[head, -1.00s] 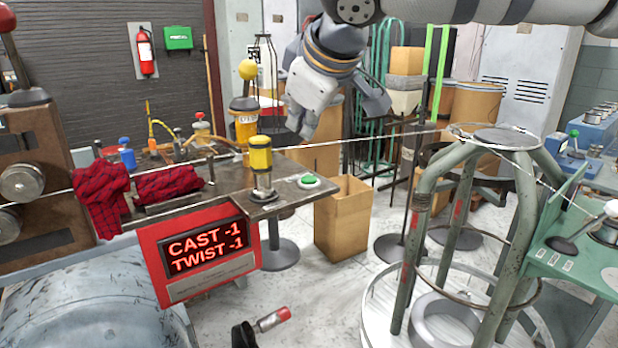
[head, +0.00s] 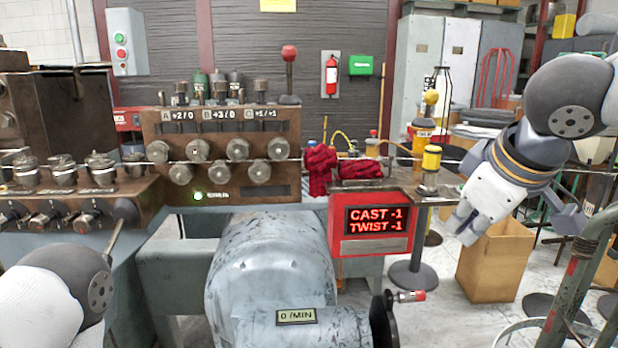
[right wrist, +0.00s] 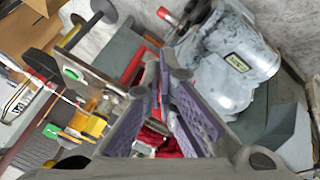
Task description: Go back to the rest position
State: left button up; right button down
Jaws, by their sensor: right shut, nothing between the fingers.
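My right gripper (head: 466,226) hangs at the right of the head view, pointing down and left. It is shut and empty, in front of the cardboard box (head: 494,268) and right of the bench end. In the right wrist view its purple-padded fingers (right wrist: 165,72) close together toward their tips. Part of my left arm (head: 60,300) shows at the lower left; its gripper is out of view. The red display (head: 376,222) reads CAST -1, TWIST -1.
The spring coiler's roller panel (head: 222,140) and grey drum housing (head: 268,262) fill the middle. Red checked cloths (head: 362,170) and a yellow-topped post (head: 431,160) are on the bench. A green metal stand (head: 580,255) is at the right edge. Floor shows between drum and box.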

jog(key=s+a+f+g+y, duration=0.2)
jog(key=a+f+g, duration=0.25)
jog(key=f, duration=0.95)
jog(key=s+a+f+m+g+y, duration=0.2)
jog(key=s+a+f, duration=0.1)
jog(key=s+f, duration=0.55)
jog(key=s+a+f+m+g+y, duration=0.1)
jog(key=s+a+f+g, duration=0.15)
jog(key=s+f, duration=0.6)
jog(key=s+d+f+m+h, duration=0.4)
jog(key=s+d+f, duration=0.6)
jog(key=s, duration=0.4)
jog(key=shift+d+f+m+t+h, duration=0.3)
jog(key=shift+d+f+m+t, duration=0.05)
jog(key=shift+m+t, duration=0.05)
jog(key=shift+s, duration=0.1)
